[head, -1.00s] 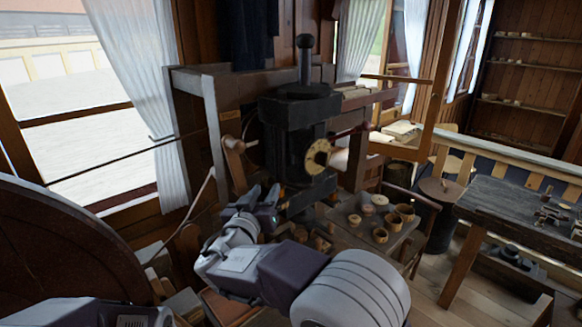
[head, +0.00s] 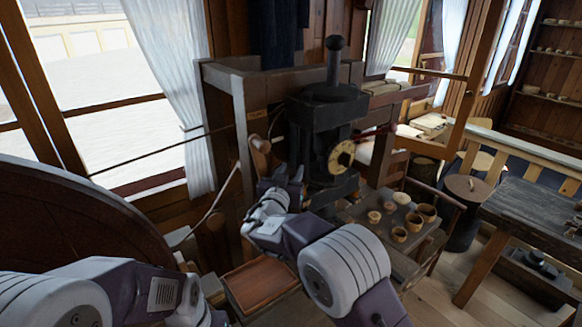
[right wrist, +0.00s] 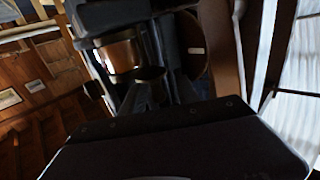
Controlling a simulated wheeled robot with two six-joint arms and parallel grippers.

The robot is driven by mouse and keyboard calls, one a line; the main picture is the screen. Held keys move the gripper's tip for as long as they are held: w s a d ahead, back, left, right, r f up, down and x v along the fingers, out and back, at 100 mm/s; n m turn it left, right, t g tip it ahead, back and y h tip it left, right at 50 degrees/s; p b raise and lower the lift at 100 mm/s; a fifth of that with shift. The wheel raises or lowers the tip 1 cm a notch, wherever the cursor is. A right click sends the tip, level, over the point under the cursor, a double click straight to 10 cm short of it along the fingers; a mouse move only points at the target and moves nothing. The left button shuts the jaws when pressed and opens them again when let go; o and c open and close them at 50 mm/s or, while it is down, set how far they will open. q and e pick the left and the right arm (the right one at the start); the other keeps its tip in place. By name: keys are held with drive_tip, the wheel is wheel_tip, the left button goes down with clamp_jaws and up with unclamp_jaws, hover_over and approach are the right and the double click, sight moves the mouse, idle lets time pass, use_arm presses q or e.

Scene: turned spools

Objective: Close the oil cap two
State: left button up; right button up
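The dark lathe headstock (head: 318,118) stands in the middle of the head view, with a tall post on top and a pale round disc (head: 341,156) on its front. I cannot single out oil cap two; it is too small, dark or hidden. My right gripper (head: 282,178) is at the lower left of the headstock, its two fingers apart and nothing seen between them. The right wrist view shows a coppery cylinder (right wrist: 122,55) and a small dark cup-like part (right wrist: 150,74) close in front. My left arm enters at the bottom left; its gripper does not show.
A small stand (head: 372,228) with several wooden cups is right of the headstock. A reddish wooden tray (head: 262,284) lies below my right arm. A large dark wheel (head: 75,225) fills the left side. A workbench (head: 530,215) stands at the right.

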drive_tip(key=shift+s, duration=0.1)
clamp_jaws()
drive_tip(key=shift+f+b, duration=0.1)
drive_tip(key=shift+b, duration=0.35)
